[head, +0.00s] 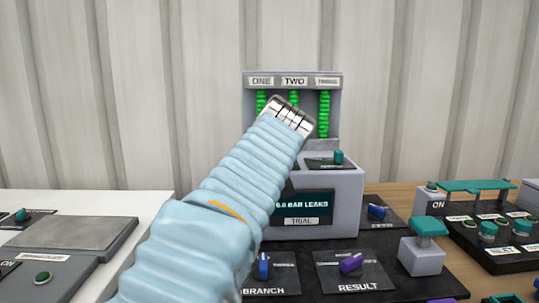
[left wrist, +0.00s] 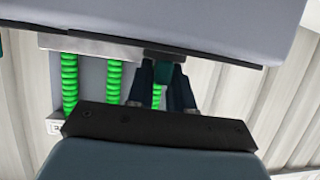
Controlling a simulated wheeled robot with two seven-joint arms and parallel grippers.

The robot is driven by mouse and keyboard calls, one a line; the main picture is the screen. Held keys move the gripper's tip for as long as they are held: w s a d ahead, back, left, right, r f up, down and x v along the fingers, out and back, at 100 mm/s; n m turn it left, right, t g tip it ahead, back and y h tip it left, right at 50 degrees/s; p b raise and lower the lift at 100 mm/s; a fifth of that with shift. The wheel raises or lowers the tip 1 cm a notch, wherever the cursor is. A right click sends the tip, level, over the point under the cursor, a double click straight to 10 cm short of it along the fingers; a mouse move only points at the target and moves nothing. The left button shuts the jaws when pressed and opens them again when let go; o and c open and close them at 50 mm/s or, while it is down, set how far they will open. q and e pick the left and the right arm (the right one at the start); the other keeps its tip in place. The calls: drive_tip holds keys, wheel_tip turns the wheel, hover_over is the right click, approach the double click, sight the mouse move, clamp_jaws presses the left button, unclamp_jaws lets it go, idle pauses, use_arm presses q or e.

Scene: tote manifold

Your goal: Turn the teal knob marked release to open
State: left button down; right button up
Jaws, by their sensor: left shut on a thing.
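In the left wrist view a teal knob (left wrist: 164,56) sits at the edge of a grey box, between the dark fingers of my left gripper (left wrist: 164,72). The fingers are shut on it. In the head view my left arm hides this knob and the fingers. A second teal knob (head: 338,156) stands on a dark plate at the right of the top of the grey box (head: 344,190). No label reading release is legible in either view. My right gripper is not in view.
A gauge panel (head: 334,140) with green columns stands behind the box. A screen (head: 303,204) about bar leaks is on its front. In front are a blue knob (head: 264,266), a purple knob (head: 351,263) and a teal-topped lever block (head: 421,256). More control panels stand left and right.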

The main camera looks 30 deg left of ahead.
use_arm(q)
drive_tip(key=m+t+h, duration=0.1)
drive_tip(key=m+h, duration=0.1)
drive_tip(key=m+h+b, duration=0.1)
drive_tip(key=h, duration=0.1)
drive_tip(key=shift+f+m+t, duration=0.2)
drive_tip(key=shift+m+t, duration=0.2)
drive_tip(key=m+h+b, duration=0.1)
drive_tip(key=m+h, duration=0.1)
drive_tip(key=shift+t+h+b, duration=0.3)
drive_tip(key=shift+m+h+b, duration=0.65)
drive_tip(key=shift+m+h, duration=0.45)
drive_tip(key=shift+h, duration=0.1)
drive_tip(key=shift+a, duration=0.1)
drive_tip(key=c, duration=1.1)
unclamp_jaws()
drive_tip(key=shift+r, duration=0.1)
